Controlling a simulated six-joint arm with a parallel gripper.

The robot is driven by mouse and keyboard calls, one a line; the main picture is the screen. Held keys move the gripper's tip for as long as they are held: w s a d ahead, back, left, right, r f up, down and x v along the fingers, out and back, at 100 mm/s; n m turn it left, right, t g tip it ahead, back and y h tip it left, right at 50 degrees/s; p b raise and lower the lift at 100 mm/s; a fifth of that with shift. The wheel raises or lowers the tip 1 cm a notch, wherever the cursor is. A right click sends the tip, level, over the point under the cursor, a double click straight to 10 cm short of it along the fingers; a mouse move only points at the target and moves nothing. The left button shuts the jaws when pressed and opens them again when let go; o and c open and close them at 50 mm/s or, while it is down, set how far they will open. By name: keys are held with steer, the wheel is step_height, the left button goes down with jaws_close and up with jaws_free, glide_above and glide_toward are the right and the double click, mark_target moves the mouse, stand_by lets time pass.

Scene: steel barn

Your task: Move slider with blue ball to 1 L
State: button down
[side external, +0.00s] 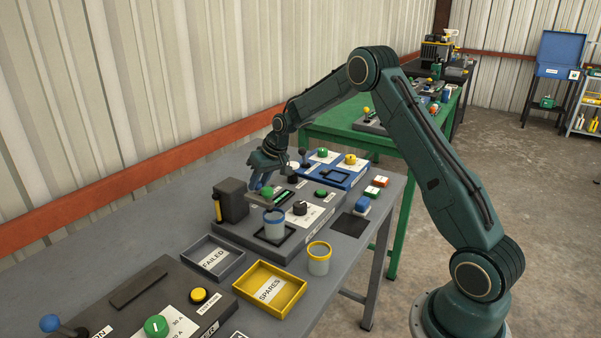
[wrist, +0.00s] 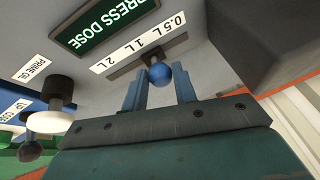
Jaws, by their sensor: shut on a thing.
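The slider's blue ball (wrist: 160,73) sits between the two blue fingers of my gripper (wrist: 158,86) in the wrist view. The fingers are shut on it. Its stem stands in a dark slot beside a white label strip (wrist: 138,43) reading 0.5 L, 1 L and 2 L. The ball shows near the middle of the slot, close to the 1 L mark; its exact setting cannot be told. In the side view my gripper (side external: 260,182) is low over the grey dosing panel (side external: 322,212), and the slider there is too small and covered to read.
A dark upright block (side external: 231,200) stands beside my gripper. A grey-blue cup (side external: 274,226) is in front. In the wrist view a PRESS DOSE display (wrist: 105,22) and a black-and-white knob (wrist: 48,112) are nearby. A yellow SPARES tray (side external: 290,296) lies nearer the camera.

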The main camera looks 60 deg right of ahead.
steer(key=shift+d, duration=0.7)
steer(key=c, duration=1.1)
jaws_free()
steer(key=shift+r, duration=0.1)
steer(key=v, duration=1.3)
steer(key=shift+s+r, duration=0.15)
steer(key=shift+r, duration=0.1)
steer(key=shift+a+r, duration=0.1)
